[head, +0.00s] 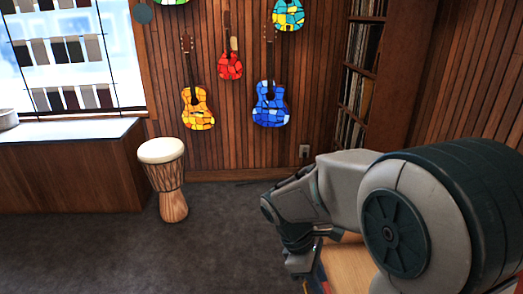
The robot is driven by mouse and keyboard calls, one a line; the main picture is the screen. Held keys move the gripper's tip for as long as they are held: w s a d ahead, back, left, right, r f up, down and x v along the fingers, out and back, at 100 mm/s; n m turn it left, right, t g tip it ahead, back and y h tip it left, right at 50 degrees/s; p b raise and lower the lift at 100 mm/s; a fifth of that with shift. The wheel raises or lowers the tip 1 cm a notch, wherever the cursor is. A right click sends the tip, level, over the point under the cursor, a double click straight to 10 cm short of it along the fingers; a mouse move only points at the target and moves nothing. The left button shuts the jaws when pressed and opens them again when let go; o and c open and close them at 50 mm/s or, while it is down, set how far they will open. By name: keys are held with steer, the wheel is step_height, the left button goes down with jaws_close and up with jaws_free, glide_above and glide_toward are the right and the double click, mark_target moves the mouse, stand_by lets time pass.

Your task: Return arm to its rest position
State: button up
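My arm fills the lower right of the head view, with a large grey and dark green joint close to the camera. It reaches left and bends down at the wrist. My gripper (301,264) is at the lower end of the wrist and points down. Its fingertips are not clear, so I cannot tell whether it is open or holds anything. A light wood-coloured surface (347,267) lies just behind and beside the gripper, partly hidden by my arm. Small red and blue patches show at its left edge, too covered to identify.
A wooden drum (168,190) with a pale top stands on the dark carpet (120,255). A wooden counter (70,172) is at the left under a window. Several colourful ukuleles, including a blue one (270,106), hang on the panelled wall. A record shelf (360,75) stands right. Carpet at lower left is clear.

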steer(key=s+d+r+m+t+y+p, duration=0.2)
steer(key=s+r+m+t+y, duration=0.2)
steer(key=m, duration=1)
steer(key=s+r+t, duration=0.1)
steer(key=s+r, duration=0.2)
steer(key=r, duration=0.1)
steer(key=shift+s+d+r+y, duration=0.15)
steer(key=shift+d+r+y, duration=0.05)
steer(key=shift+r+y, duration=0.2)
